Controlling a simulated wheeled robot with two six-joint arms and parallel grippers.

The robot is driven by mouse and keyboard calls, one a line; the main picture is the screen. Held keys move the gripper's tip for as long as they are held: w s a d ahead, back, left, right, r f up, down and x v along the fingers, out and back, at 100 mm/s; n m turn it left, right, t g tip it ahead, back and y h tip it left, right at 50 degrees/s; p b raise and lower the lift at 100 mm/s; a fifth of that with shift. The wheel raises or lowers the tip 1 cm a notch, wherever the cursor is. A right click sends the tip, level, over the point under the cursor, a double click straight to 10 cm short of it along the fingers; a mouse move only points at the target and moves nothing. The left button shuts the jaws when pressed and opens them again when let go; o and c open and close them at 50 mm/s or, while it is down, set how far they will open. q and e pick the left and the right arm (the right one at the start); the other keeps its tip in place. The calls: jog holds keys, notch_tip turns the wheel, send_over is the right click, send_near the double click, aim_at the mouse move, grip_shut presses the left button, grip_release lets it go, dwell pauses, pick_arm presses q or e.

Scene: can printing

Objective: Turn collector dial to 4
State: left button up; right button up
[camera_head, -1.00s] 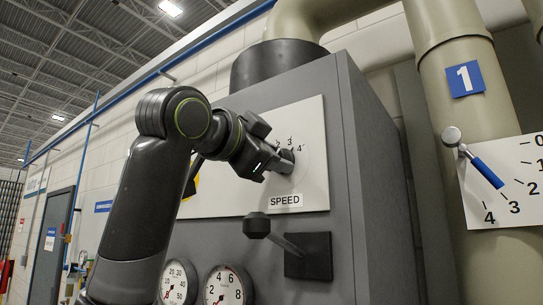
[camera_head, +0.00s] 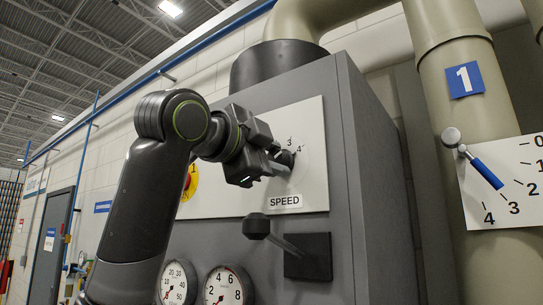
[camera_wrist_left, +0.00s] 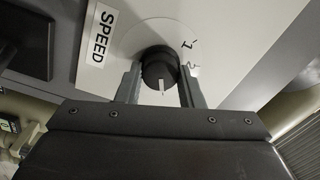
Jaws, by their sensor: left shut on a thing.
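The dial above the SPEED label (camera_head: 285,201) is a round black knob (camera_head: 286,158) on a white panel (camera_head: 313,180) of the grey cabinet. Digits 3 and 4 show above it in the head view; the rest of the scale is hidden by my gripper. My left gripper (camera_head: 277,160) is at the knob, shut on it. In the left wrist view the knob (camera_wrist_left: 159,70) sits between the two fingers, with a white pointer line on its face. Digits 1 and 2 show beside it there. My right gripper is not in view.
A black lever (camera_head: 257,226) sticks out below the panel. Two round gauges (camera_head: 228,287) are low on the cabinet. A blue-handled valve (camera_head: 486,172) with a 0 to 4 scale is on the pipe at right. A yellow-and-red switch (camera_head: 188,183) is left of my gripper.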

pick_arm(q)
jog(key=shift+r, duration=0.15)
jog(key=o, duration=0.8)
jog(key=shift+o, duration=1)
jog(key=shift+w+d, duration=0.1)
jog(key=shift+w, duration=0.05)
jog(key=shift+s+a+f+b, duration=0.25)
jog(key=shift+s+a+b, duration=0.1)
jog(key=shift+s+b, duration=0.1)
jog(key=b+v, duration=0.6)
jog(key=v, duration=1)
jog(key=shift+b, duration=0.4)
jog(key=shift+s+a, duration=0.1)
